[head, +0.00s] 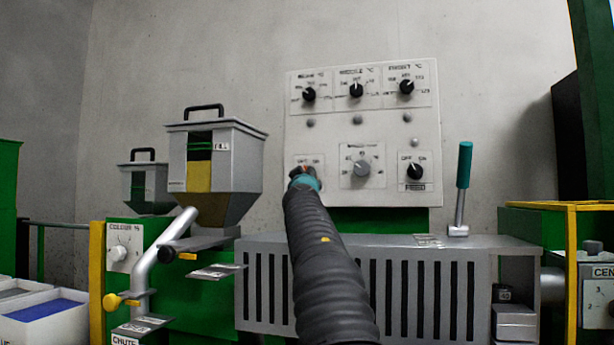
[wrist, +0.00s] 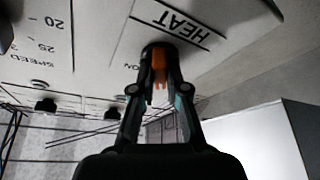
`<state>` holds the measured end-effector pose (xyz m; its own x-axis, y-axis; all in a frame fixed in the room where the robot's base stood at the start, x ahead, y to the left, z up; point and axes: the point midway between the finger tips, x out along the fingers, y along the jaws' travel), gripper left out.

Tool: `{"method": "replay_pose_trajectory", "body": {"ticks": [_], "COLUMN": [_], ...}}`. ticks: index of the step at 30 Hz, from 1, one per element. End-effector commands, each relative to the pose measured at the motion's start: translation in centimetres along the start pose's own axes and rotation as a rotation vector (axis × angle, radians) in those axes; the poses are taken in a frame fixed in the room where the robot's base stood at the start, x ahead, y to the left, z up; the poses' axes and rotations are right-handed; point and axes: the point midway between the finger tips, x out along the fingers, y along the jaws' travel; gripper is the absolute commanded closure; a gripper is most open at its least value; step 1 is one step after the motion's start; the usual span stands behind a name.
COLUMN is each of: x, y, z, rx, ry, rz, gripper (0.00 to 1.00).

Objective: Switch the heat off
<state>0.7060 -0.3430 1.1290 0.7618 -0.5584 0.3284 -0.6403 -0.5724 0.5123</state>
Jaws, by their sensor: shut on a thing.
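The pale control panel (head: 330,110) stands at the wall. Its heat switch (wrist: 158,47) sits at the lower left, beside a HEAT label (wrist: 180,22) that reads upside down in the wrist view. My gripper (head: 303,176) is at this switch and shut on it; the fingers (wrist: 160,88) close around it from both sides. An orange part (wrist: 158,70) shows between the fingers. In the head view my gripper and arm cover most of the switch and its label, with OFF and ON markings just above. I cannot tell which way the switch points.
A grey speed dial (head: 362,168) and the black FEED switch (head: 415,171) are to the right. Three black temperature knobs (head: 356,90) are above. A grey hopper (head: 215,160) stands close on the left, and a teal-handled lever (head: 463,170) on the right.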

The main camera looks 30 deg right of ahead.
Motion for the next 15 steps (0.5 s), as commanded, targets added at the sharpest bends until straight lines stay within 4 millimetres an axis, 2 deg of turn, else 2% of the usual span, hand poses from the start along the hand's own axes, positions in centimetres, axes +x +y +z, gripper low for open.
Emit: {"method": "replay_pose_trajectory", "body": {"ticks": [7,8,9,11,15], "x": [0.01,0.01,0.01,0.01,0.01], "y": [-0.02,-0.02,-0.02,-0.02,-0.01], "z": [0.02,0.02,0.02,0.02,0.01], "rx": [-0.003,-0.003,-0.003,-0.003,-0.002], "ry": [0.0,0.0,0.0,0.0,0.0], "rz": [0.0,0.0,0.0,0.0,0.0], "gripper": [1.0,0.84,0.74,0.61,0.61]}}
